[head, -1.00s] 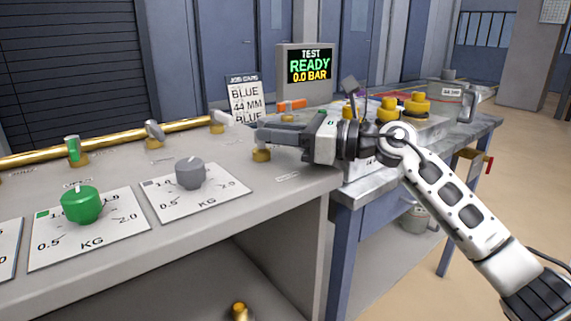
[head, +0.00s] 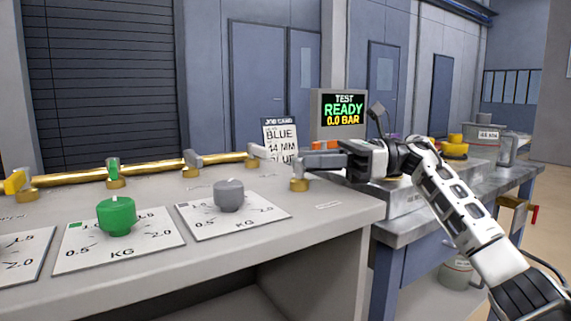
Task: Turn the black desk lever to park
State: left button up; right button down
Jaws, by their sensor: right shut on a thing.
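The black desk lever stands on a brass base (head: 299,184) near the right end of the grey desk. Its handle is mostly hidden by the fingers of my right gripper (head: 318,159), and I cannot read its angle. My right gripper comes in from the right, low over the desk corner, with its fingers just above the brass base. It is shut on the lever. Any park mark is too small to read. My left gripper is not in view.
A brass pipe (head: 140,172) with a yellow lever (head: 14,182), a green lever (head: 113,167) and pale levers runs along the desk's back. A green knob (head: 117,215) and a grey knob (head: 229,195) stand in front. The test screen (head: 342,109) reads READY, 0.0 BAR.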

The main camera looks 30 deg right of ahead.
jog(key=shift+f, duration=0.1)
dwell(0.3)
jog(key=c, duration=1.5)
grip_release()
jog(key=shift+o, duration=0.2)
